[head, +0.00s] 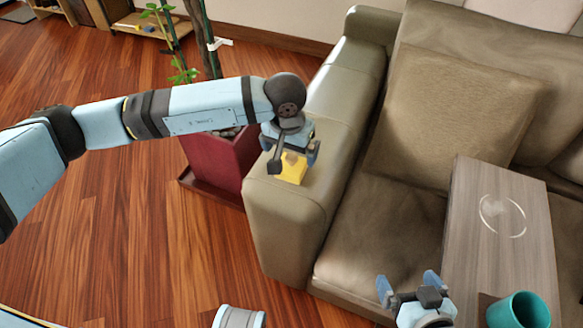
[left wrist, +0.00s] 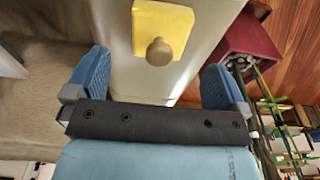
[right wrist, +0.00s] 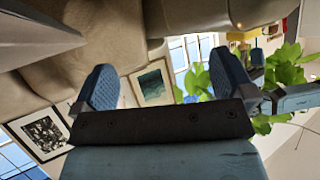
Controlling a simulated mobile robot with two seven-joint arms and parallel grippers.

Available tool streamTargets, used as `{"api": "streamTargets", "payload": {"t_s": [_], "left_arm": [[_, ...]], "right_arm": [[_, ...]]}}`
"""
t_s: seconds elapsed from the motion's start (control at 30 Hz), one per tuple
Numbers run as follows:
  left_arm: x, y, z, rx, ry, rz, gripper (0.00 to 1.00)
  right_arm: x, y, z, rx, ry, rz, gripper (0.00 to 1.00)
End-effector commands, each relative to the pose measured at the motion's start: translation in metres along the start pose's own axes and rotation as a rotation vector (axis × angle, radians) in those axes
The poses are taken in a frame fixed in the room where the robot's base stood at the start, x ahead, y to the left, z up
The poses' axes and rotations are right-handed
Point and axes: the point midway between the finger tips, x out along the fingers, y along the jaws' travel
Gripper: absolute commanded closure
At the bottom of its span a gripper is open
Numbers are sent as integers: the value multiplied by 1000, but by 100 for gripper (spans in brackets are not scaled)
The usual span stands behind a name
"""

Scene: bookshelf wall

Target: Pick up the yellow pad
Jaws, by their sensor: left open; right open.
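The yellow pad (head: 293,172) lies on the armrest of the sofa in the head view, partly hidden by my left gripper. In the left wrist view the yellow pad (left wrist: 166,22) shows beyond the fingers, with a round brown knob (left wrist: 160,52) on it. My left gripper (head: 292,155) is above the pad, open and empty. Its two fingers are apart in the left wrist view (left wrist: 157,85), and the pad lies apart from them. My right gripper (head: 410,290) is open and empty at the lower right, near the wooden table.
The sofa armrest (head: 285,225) is broad and otherwise clear. A dark red planter (head: 220,165) with a plant stands left of it. A cushion (head: 450,115) leans on the sofa. A wooden table (head: 500,240) at right holds a teal cup (head: 520,312).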

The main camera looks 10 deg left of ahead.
Motion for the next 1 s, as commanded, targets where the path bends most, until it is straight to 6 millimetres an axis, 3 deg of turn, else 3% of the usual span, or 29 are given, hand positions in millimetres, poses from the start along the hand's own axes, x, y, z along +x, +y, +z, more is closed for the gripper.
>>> {"api": "streamTargets", "payload": {"t_s": [0.17, 0.5, 0.73, 0.97, 1.0], "left_arm": [[9, 0, 0, 0, 0, 1, 0], [54, 1, 0, 0, -1, 2, 0], [56, 0, -1, 0, 1, 1, 0], [56, 0, -1, 0, 0, 1, 50], [56, 0, -1, 0, 0, 1, 50]], "right_arm": [[0, 0, 0, 1, 2, -1, 0], [2, -2, 2, 8, 16, -9, 0], [2, -4, -2, 9, 25, -12, 0], [2, -3, -2, 5, 26, -12, 0], [2, -3, -2, 5, 26, -12, 0]]}}
